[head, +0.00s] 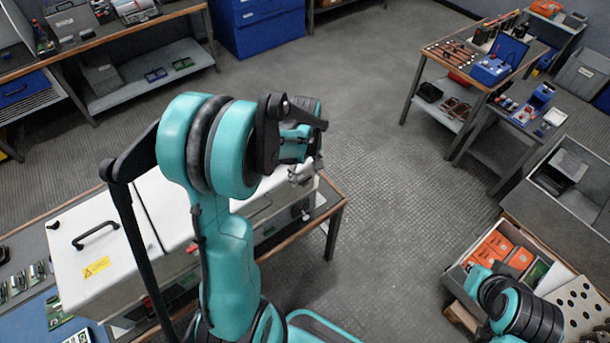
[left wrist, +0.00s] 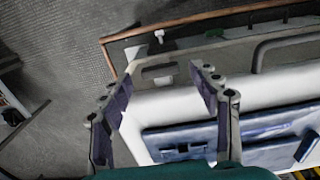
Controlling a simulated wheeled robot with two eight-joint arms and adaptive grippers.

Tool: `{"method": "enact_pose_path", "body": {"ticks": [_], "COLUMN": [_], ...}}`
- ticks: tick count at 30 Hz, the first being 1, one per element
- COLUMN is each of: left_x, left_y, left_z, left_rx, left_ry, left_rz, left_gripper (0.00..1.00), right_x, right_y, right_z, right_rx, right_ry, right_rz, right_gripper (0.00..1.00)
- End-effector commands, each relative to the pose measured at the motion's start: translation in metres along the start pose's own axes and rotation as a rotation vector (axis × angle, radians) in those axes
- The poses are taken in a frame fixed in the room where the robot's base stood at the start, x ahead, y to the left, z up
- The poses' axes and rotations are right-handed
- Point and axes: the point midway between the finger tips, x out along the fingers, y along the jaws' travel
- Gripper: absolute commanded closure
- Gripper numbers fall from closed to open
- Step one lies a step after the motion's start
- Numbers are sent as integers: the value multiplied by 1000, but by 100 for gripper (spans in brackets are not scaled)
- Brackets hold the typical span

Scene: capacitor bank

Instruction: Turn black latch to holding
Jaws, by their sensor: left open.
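A white cabinet (head: 105,265) with a black handle and a yellow warning label lies under my left arm. My left gripper (left wrist: 163,92) is open and empty in the left wrist view, its two dark fingers spread above the white cabinet edge (left wrist: 180,104). A small dark grey fitting (left wrist: 160,71) shows between the fingertips, apart from them. I cannot tell whether it is the black latch or how it is turned. In the head view the left gripper (head: 303,150) is over the cabinet's right end, partly covered by my wrist. My right gripper is out of the picture.
A wood-edged bench (head: 338,203) carries the cabinet. A pale knob (left wrist: 159,36) stands beyond the fingers. A crate with orange boxes (head: 497,248) is at the right, near my right arm. Tool tables stand at the back right. The floor between is clear.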

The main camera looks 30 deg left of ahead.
Motion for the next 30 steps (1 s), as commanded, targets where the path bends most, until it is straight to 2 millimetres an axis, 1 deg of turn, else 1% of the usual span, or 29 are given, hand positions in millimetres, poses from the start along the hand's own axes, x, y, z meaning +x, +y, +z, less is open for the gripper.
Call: {"method": "enact_pose_path", "body": {"ticks": [1, 4, 11, 12, 14, 15, 17, 18, 23, 26, 30], "left_x": [5, 10, 11, 11, 11, 11, 11, 11, 11, 12, 12], "left_y": [0, 0, 0, 0, 0, 0, 0, 0, 0, 0, 0], "left_z": [0, 0, 0, 0, 0, 0, 0, 0, 0, 0, 0], "left_rx": [0, 1, 1, 1, 1, 1, 1, 1, 22, 105, 271], "left_ry": [0, 0, 0, 0, 0, 0, 0, 0, 0, 0, 0], "left_rz": [0, 0, 0, 0, 0, 0, 0, 0, 0, 0, 1], "left_gripper": [38, 38, 38, 41, 56, 67, 83, 88, 88, 88, 88], "right_x": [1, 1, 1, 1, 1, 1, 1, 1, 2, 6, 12], "right_y": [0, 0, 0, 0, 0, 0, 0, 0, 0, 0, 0], "right_z": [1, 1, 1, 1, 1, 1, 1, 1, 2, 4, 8], "right_rx": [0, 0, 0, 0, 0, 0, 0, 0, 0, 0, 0], "right_ry": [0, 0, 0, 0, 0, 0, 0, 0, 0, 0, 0], "right_rz": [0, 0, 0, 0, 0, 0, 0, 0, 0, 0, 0], "right_gripper": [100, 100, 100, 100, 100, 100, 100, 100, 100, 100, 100]}}
